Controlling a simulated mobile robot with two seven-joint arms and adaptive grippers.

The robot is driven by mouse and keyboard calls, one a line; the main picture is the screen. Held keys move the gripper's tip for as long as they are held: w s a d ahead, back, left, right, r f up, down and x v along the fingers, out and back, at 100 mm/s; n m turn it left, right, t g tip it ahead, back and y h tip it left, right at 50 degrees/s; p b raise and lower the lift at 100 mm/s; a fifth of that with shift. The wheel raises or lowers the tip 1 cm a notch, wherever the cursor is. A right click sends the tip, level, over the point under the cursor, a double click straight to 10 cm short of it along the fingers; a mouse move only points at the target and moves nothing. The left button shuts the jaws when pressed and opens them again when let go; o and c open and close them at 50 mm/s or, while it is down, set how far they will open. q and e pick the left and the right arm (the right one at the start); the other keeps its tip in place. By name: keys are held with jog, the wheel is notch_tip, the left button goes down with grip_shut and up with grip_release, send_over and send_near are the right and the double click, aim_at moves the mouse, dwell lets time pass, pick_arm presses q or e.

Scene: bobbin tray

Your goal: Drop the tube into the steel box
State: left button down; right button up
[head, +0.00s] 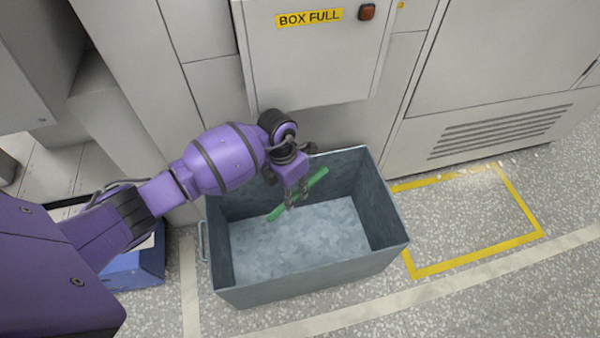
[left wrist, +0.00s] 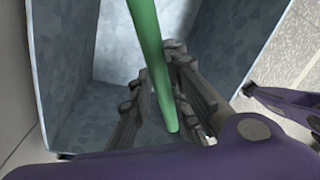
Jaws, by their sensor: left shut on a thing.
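A green tube (head: 314,181) is held in my left gripper (head: 293,198), which is shut on it. The tube lies tilted across the fingers, over the opening of the steel box (head: 310,276). The grey steel box stands on the floor and its visible bottom is empty. In the left wrist view the tube (left wrist: 150,50) runs between the fingers of my left gripper (left wrist: 160,105), with the box's inner walls (left wrist: 65,50) around it. I cannot tell how far below the rim the tube hangs.
A cabinet panel with a BOX FULL label (head: 309,18) overhangs behind the box. A vented machine (head: 500,130) stands at right. A yellow floor outline (head: 480,256) marks bare floor right of the box. A blue container (head: 137,272) sits at left.

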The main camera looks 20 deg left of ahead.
pick_arm(q)
jog(key=c, duration=1.6)
grip_release()
jog(key=shift+w, duration=0.1)
notch_tip(320, 180, up, 10)
jog(key=shift+r, duration=0.1)
jog(key=shift+w+d, duration=0.1)
